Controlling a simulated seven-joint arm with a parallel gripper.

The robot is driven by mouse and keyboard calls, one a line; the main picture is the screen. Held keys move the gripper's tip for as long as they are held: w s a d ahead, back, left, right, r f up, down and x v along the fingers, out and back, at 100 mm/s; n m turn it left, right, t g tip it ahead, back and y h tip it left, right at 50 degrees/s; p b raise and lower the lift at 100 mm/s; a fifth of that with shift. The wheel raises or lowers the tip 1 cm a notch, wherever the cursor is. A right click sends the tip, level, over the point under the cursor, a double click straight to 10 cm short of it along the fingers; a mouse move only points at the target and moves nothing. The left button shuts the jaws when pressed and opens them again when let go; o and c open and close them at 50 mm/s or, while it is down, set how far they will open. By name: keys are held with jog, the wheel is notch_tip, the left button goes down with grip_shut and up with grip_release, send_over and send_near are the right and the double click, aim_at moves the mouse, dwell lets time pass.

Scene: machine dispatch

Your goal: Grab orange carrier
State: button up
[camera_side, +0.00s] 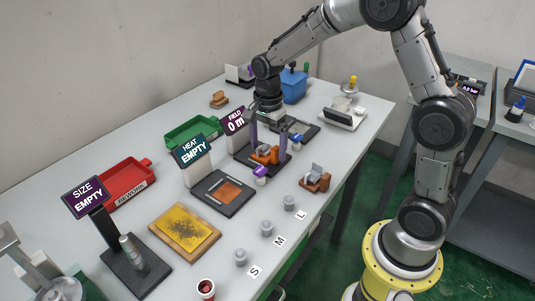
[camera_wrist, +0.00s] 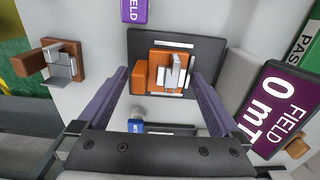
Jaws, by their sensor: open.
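The orange carrier (camera_side: 264,157) sits on a dark pad (camera_side: 243,157) in front of the FIELD sign in the side view. In the wrist view the orange carrier (camera_wrist: 156,58) lies on the dark pad (camera_wrist: 208,50), with a grey metal part on it. My gripper (camera_side: 268,144) is above the carrier, pointing down. Its two purple fingers are open and spread either side of the carrier; they show in the wrist view too (camera_wrist: 160,78). I cannot tell whether either finger touches it. Nothing is held.
A brown carrier (camera_side: 313,184) with a grey part stands to the right. A purple-topped block (camera_side: 260,171) and a blue-topped block (camera_side: 296,138) are close by. The FIELD sign (camera_side: 235,120) reads 0 m and stands beside the pad. Red (camera_side: 125,186) and green (camera_side: 190,133) trays lie farther left.

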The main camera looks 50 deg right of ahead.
jog(key=shift+r, duration=0.1)
jog(key=c, duration=1.5)
